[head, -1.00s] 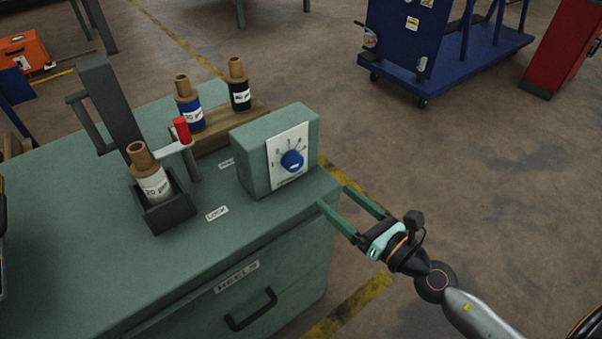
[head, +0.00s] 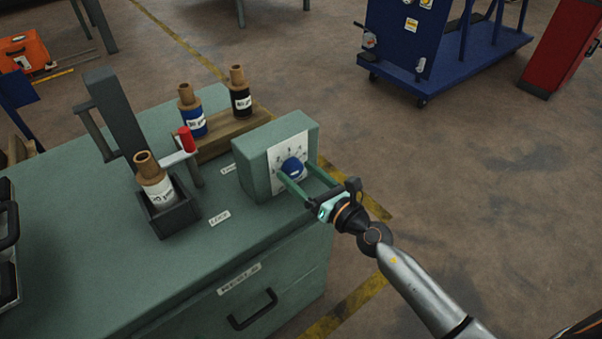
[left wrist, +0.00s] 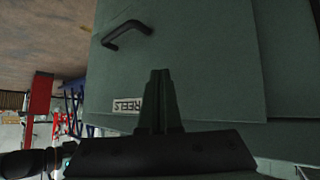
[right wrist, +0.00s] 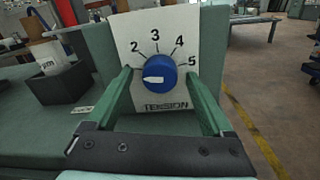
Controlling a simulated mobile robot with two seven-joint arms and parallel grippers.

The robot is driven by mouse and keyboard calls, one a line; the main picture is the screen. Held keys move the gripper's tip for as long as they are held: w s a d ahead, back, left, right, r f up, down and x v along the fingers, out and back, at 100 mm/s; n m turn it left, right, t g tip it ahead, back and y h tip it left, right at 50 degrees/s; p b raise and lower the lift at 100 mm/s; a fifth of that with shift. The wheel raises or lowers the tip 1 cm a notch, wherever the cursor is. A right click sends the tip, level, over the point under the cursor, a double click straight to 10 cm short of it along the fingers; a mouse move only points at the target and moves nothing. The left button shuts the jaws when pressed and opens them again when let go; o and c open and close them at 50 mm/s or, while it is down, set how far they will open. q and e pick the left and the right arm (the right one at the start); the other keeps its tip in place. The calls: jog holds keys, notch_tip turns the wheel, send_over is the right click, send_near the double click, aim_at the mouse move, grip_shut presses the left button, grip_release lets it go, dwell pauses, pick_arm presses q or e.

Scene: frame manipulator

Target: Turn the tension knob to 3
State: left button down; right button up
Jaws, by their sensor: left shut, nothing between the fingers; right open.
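The round blue tension knob (head: 292,168) sits on the white dial plate of a green box on the cabinet top. In the right wrist view the knob (right wrist: 160,72) has a white pointer mark directed left, below the 2. The numbers 2, 3, 4 and 5 show around it; the lower left of the scale is hidden by a finger. My right gripper (right wrist: 157,76) is open, its green fingers on either side of the knob; I cannot tell whether they touch it. My left gripper (left wrist: 159,74) is shut and empty, in front of the green cabinet near the REELS label.
Left of the dial box (head: 255,172) stand a holder (head: 172,219) with a white-labelled reel, a red-tipped lever (head: 187,139) and a wooden rack (head: 222,134) with two reels. A drawer handle (head: 252,309) juts from the cabinet front.

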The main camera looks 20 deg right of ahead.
grip_shut()
dwell(0.7)
